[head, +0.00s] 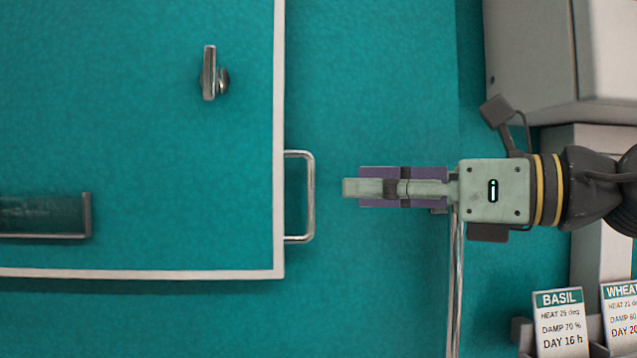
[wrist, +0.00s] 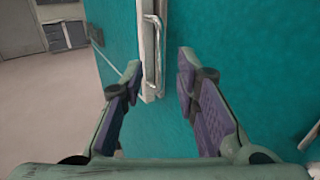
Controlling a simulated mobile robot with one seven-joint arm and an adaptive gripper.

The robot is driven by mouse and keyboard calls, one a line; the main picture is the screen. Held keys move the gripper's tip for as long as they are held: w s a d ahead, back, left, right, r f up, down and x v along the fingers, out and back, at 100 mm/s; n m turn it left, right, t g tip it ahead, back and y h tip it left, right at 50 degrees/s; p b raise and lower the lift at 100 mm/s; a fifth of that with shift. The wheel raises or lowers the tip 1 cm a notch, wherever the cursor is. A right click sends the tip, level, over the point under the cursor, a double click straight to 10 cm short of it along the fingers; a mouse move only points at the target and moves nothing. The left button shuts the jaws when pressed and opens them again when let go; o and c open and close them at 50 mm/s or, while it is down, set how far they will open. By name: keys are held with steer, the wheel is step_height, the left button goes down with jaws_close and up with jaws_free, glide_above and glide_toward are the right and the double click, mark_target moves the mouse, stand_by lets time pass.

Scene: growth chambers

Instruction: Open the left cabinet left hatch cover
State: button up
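The hatch cover (head: 150,150) is a teal panel with a pale edge strip, filling the left of the head view. A metal bar handle (head: 312,197) stands out from its right edge. The handle also shows upright in the wrist view (wrist: 158,50), ahead of my fingers and between their lines. My gripper (head: 348,188) is right of the handle in the head view, pointing left at it with a small gap. In the wrist view my gripper (wrist: 160,78) has its two purple-padded fingers wide apart with nothing between them. The cover appears shut, though its far edge is out of view.
A small metal latch (head: 209,75) sits on the cover, with a dark-framed window (head: 45,216) below it. A grey box (head: 540,60) is at upper right. A BASIL card (head: 560,322) and a WHEAT card (head: 621,308) stand at lower right. Open floor (wrist: 50,110) shows at left.

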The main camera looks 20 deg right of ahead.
steer(key=x, duration=0.6)
steer(key=shift+w+a+p, duration=0.15)
steer(key=shift+p, duration=0.25)
jaws_close()
stand_by(0.4)
